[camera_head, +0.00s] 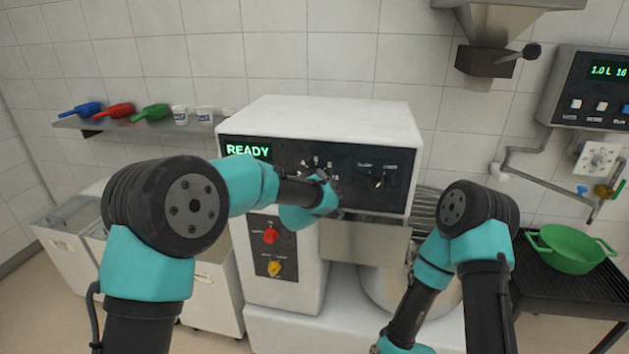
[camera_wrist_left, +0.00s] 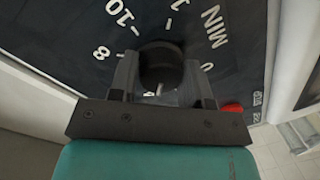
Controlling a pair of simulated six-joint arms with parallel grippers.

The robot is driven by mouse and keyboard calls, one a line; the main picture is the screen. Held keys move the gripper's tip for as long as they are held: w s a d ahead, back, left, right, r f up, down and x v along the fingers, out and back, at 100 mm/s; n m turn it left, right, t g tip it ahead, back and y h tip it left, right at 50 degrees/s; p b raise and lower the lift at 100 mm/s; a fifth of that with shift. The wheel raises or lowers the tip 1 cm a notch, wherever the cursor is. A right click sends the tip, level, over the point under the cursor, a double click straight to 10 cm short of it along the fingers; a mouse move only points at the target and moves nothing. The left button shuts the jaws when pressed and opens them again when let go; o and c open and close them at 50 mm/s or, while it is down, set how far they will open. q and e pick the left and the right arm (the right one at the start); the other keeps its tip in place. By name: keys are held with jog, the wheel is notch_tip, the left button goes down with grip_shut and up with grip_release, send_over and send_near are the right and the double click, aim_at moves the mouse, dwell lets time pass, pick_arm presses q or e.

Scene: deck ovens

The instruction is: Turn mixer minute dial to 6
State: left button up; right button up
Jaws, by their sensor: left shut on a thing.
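The mixer (camera_head: 330,120) is a white machine with a black control panel and a green READY display (camera_head: 248,151). In the left wrist view the minute dial (camera_wrist_left: 161,66) is a round black knob with white numbers around it; 0, 8 and 10 and the word MIN show. My left gripper (camera_wrist_left: 160,80) has one finger on each side of the dial and is shut on it. A short white mark shows on the knob's near side. In the head view my left gripper (camera_head: 325,192) covers most of the dial. My right arm enters at the lower right; its gripper is out of frame.
A second knob (camera_head: 377,182) sits right of the dial. A red knob (camera_head: 271,236) and a yellow knob (camera_head: 274,268) sit lower on the mixer. A green colander (camera_head: 570,250) stands on a black rack at right. Colored scoops lie on a left wall shelf (camera_head: 150,126).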

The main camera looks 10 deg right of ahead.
pick_arm(q)
jog(key=m, duration=0.5)
jog(key=shift+w+a+m+t+y, duration=0.1)
jog(key=shift+m+t+y, duration=0.2)
jog(key=shift+y, duration=0.1)
jog(key=shift+r+m, duration=0.1)
jog(key=shift+m, duration=1)
jog(key=shift+r, duration=0.1)
jog(key=shift+r+m, duration=0.1)
jog(key=shift+m, duration=0.2)
jog(key=o, duration=0.9)
jog(key=shift+a, duration=0.1)
jog(key=shift+w+d, duration=0.1)
jog(key=shift+d, duration=0.1)
